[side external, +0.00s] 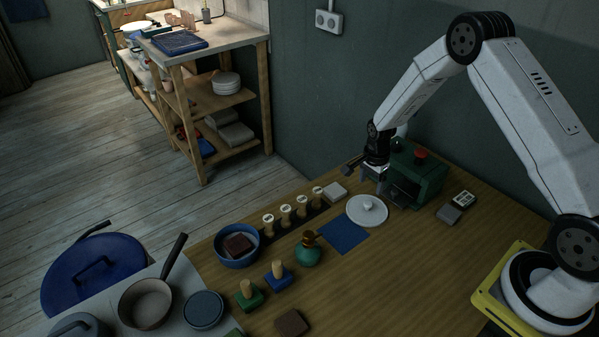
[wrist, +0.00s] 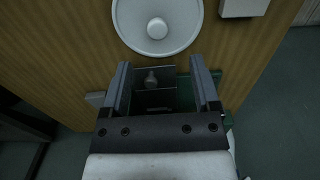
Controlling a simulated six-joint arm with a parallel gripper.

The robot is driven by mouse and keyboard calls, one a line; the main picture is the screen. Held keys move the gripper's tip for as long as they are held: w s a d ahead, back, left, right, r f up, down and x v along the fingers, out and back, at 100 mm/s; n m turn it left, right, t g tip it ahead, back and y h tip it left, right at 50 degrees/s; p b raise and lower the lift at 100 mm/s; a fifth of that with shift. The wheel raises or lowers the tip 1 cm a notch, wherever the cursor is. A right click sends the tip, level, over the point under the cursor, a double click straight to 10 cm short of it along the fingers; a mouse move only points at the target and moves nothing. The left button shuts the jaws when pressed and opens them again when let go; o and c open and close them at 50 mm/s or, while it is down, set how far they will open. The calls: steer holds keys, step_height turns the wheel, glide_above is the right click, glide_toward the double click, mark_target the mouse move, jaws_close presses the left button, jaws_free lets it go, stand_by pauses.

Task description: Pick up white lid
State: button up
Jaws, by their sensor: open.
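The white lid (side external: 367,214) lies flat on the wooden table, a round disc with a small knob in its middle. In the wrist view the lid (wrist: 131,31) is near the top of the picture, its upper edge cut off. My gripper (side external: 371,181) is above the table just behind the lid in the side view. In the wrist view my gripper (wrist: 160,64) has its two fingers wide apart with nothing held between them. The lid lies beyond the fingertips there, and its knob is not between the fingers.
A dark green box (side external: 433,178) with an open front stands right beside my gripper. A white block (side external: 335,190) and a row of stamps (side external: 286,216) are left of the lid. A blue square (side external: 344,236) lies in front.

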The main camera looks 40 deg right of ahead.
mark_target(368, 203)
steer(key=shift+f, duration=1.25)
steer(key=shift+f, duration=0.1)
steer(key=shift+s+d+f, duration=0.1)
steer(key=shift+f, duration=0.65)
steer(key=shift+s+d+f, duration=0.1)
steer(key=shift+f, duration=1.65)
steer(key=shift+a, duration=0.1)
steer(key=shift+c, duration=0.2)
jaws_close()
